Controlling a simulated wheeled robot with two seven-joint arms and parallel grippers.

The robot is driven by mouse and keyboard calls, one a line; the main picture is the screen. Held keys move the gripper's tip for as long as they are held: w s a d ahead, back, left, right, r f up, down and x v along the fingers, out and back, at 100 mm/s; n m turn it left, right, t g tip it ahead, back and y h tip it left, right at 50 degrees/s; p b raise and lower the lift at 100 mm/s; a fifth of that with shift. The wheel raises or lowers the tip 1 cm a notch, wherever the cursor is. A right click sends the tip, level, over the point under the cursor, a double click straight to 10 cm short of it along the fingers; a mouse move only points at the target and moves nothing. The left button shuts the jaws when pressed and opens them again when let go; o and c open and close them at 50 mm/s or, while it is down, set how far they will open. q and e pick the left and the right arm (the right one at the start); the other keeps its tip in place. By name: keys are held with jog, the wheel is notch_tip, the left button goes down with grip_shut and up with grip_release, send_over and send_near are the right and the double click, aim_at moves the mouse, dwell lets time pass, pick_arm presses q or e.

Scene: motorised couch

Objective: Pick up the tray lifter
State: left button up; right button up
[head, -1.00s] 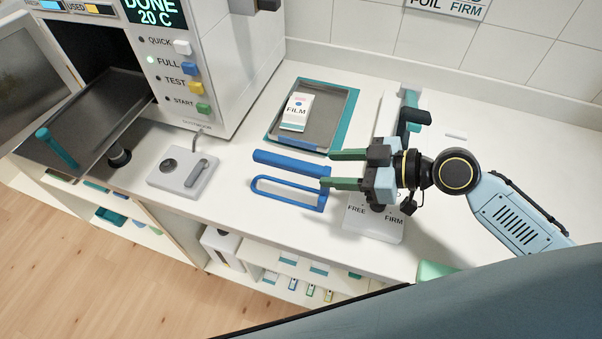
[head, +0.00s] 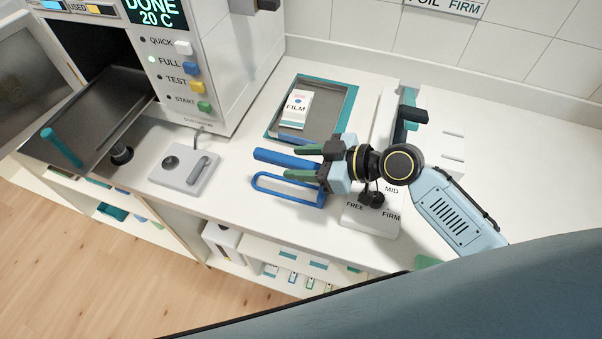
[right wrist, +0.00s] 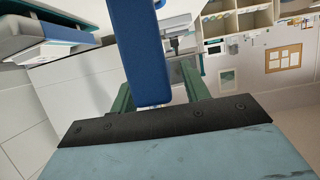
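The tray lifter is a blue tool with a thick bar and a thin looped frame (head: 275,190). It is on the white counter, left of the right gripper. My right gripper (head: 293,161) is open, its green fingers pointing left over the lifter's right part. In the right wrist view, the lifter's blue bar (right wrist: 147,55) reaches in between the two green fingers (right wrist: 158,92), with a gap visible at the right finger. In the head view the gripper hides part of the lifter. My left gripper is not in view.
A grey tray on a teal mat (head: 350,100) holds a FILM packet (head: 295,110) behind the lifter. A FREE/MID/FIRM panel (head: 372,222) lies under my right wrist. A switch box (head: 185,170) and a machine (head: 210,60) with an extended tray (head: 95,110) are left.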

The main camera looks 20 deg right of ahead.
grip_shut()
